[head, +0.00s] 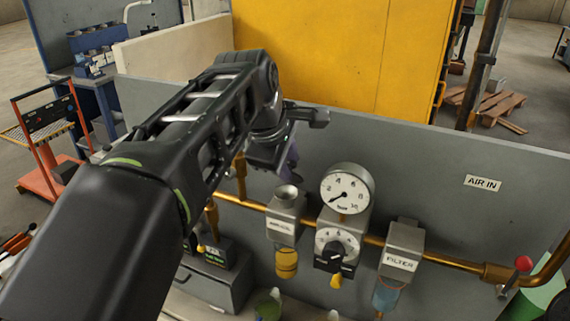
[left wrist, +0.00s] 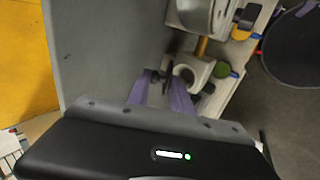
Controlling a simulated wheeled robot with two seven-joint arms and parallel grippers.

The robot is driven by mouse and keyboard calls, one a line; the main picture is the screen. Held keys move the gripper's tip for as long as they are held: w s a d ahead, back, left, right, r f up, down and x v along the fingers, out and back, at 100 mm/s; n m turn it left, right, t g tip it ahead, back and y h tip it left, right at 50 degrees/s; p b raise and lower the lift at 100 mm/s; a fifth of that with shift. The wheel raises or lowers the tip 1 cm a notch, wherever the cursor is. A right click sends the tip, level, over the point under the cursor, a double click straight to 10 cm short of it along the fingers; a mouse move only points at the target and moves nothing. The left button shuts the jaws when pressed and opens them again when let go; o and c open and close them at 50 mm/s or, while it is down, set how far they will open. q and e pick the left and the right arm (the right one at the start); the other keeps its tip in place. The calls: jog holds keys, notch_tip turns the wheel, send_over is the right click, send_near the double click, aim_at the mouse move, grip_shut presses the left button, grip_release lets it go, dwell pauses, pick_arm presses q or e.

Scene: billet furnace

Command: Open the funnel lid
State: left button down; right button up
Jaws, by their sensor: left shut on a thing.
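The funnel (head: 288,194) is a small grey cup on top of the box-shaped lubricator unit (head: 284,227) on the grey panel. Its round mouth shows, and it is a pale ring (left wrist: 187,76) in the left wrist view. My left gripper (head: 288,168) is just above and behind the funnel, its purple fingers close together. In the left wrist view the fingertips (left wrist: 163,80) are shut on a small dark piece beside the ring, which looks like the funnel lid (left wrist: 167,73). The fingers hide much of it. My right gripper is out of view.
A pressure gauge (head: 347,189) and a regulator dial (head: 337,247) stand right of the funnel. Further right are a filter (head: 402,250) and a red-knobbed valve (head: 523,264). A copper pipe (head: 458,260) runs along the panel. My left arm covers the left of the head view.

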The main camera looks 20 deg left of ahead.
pick_arm(q)
jog(key=shift+w+a+r+g, duration=0.1)
jog(key=shift+w+r+g, duration=0.15)
jog(key=shift+w+g, duration=0.6)
jog(key=shift+g, duration=0.45)
jog(key=shift+r, duration=0.1)
jog(key=c, duration=1.2)
grip_release()
jog(key=shift+d, duration=0.2)
jog(key=shift+c, duration=0.2)
